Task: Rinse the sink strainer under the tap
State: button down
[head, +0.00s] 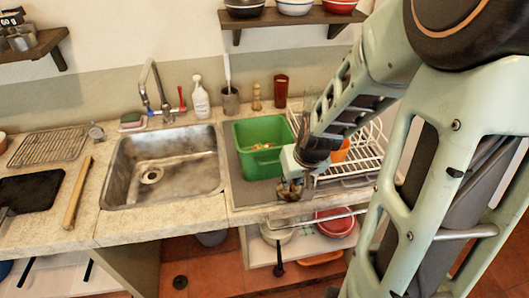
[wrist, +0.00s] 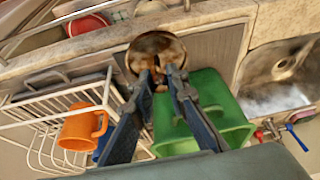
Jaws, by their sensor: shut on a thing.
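The sink strainer, a round, brownish metal cup (wrist: 156,42), is between my fingertips in the wrist view. In the head view it is a small dark shape (head: 291,190) at the tip of my gripper (head: 290,178). My gripper (wrist: 163,76) is shut on the strainer, in front of the green tub and right of the sink. The steel sink (head: 190,165) is left of my gripper, with a round drain in its floor. The tap (head: 154,88) rises behind the sink. I cannot tell whether water runs.
The green tub (head: 246,134) holds small items, beside a white dish rack (head: 355,170) with an orange mug (wrist: 80,128). A white bottle (head: 201,101) and a sponge (head: 132,121) stand behind the sink. A wooden rolling pin (head: 77,195) lies left of it. Shelves hang above.

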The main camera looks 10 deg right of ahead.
jog(key=s+d+r+n+y, duration=0.1)
jog(key=s+d+r+n, duration=0.25)
jog(key=d+r, duration=0.25)
jog(key=shift+m, duration=0.35)
jog(key=w+a+f, duration=0.1)
jog(key=w+a, duration=0.1)
jog(key=w+a+f, duration=0.1)
jog(key=w+a, duration=0.1)
jog(key=w+a+f, duration=0.2)
jog(key=shift+a, duration=0.1)
jog(key=w+a+f+b, duration=0.2)
jog(key=f+b, duration=0.1)
jog(key=w+a+f+b, duration=0.1)
jog(key=f+b, duration=0.1)
jog(key=shift+w+a+f, duration=0.1)
jog(key=shift+w+a, duration=0.05)
jog(key=shift+w, duration=0.2)
jog(key=shift+w+a+f+b, duration=0.15)
jog(key=shift+a+f+b, duration=0.05)
jog(key=shift+f+b, duration=1.35)
jog(key=shift+f, duration=0.25)
